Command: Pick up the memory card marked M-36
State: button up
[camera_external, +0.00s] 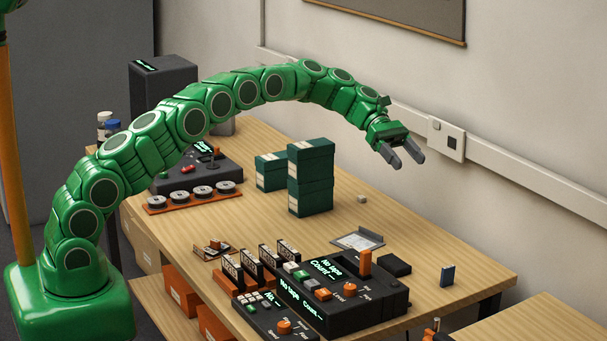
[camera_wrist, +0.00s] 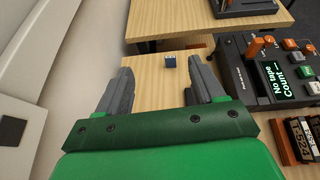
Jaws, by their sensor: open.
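A small dark blue upright piece (camera_external: 447,275) stands alone near the right end of the wooden table. It also shows in the wrist view (camera_wrist: 170,61), with a pale top, far beyond my fingers. It may be the memory card, but I cannot read M-36 on it. My gripper (camera_external: 408,160) is open and empty, high above the back of the table. In the wrist view its two grey fingers (camera_wrist: 163,72) are spread apart, and the blue piece appears between their tips with a wide gap of distance.
A black console (camera_external: 345,310) with an orange lever and lit text stands left of the blue piece. Several upright black cassettes (camera_external: 250,265) stand beside it. Green boxes (camera_external: 311,178) are stacked farther back. A wall rail (camera_external: 520,165) runs behind the table. Bare wood surrounds the blue piece.

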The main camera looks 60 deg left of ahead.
aim_at(448, 273)
jog(key=d+m+g, duration=0.2)
jog(key=d, duration=1)
notch_tip(448, 273, down, 17)
jog(key=shift+f, duration=0.2)
jog(key=shift+x, duration=3.85)
jog(key=shift+w+f, duration=0.1)
jog(key=shift+w, duration=0.05)
jog(key=c, duration=1.1)
